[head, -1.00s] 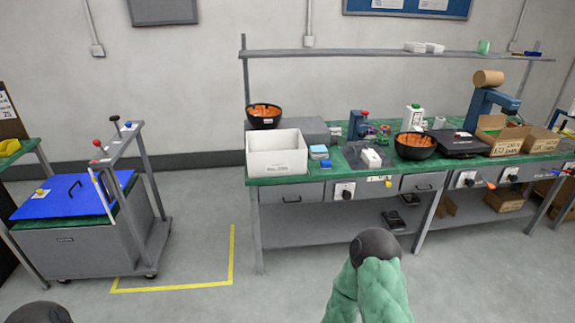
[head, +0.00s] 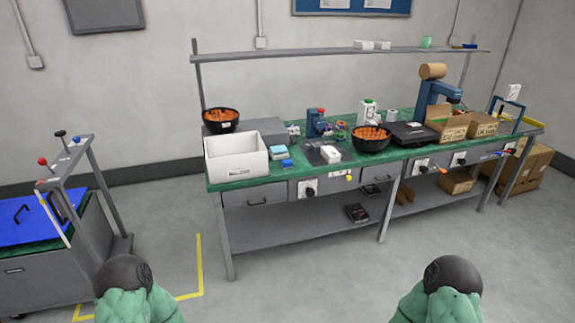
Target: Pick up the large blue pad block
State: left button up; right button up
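On the green-topped bench, a light blue pad block (head: 279,153) sits just right of the white open box (head: 237,158). A smaller, darker blue block (head: 287,165) lies right in front of it, close to the bench's front edge. The light blue one looks the larger of the two; its details are too small to tell. Only rounded dark and green parts of my two arms show at the bottom edge, far from the bench. Neither gripper shows.
The long green bench (head: 247,182) also holds black bowls (head: 371,145) of orange pieces, a blue machine (head: 317,124) and cardboard boxes (head: 447,126). A grey cart (head: 40,272) with a blue top stands at left. The floor before the bench is clear.

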aim_at(286, 164)
jog(key=i+j+z, duration=0.1)
jog(key=z, duration=0.3)
jog(key=i+j+z, duration=0.15)
jog(key=z, duration=0.2)
jog(key=i+j+z, duration=0.2)
jog(key=z, duration=0.2)
jog(key=i+j+z, duration=0.15)
jog(key=z, duration=0.25)
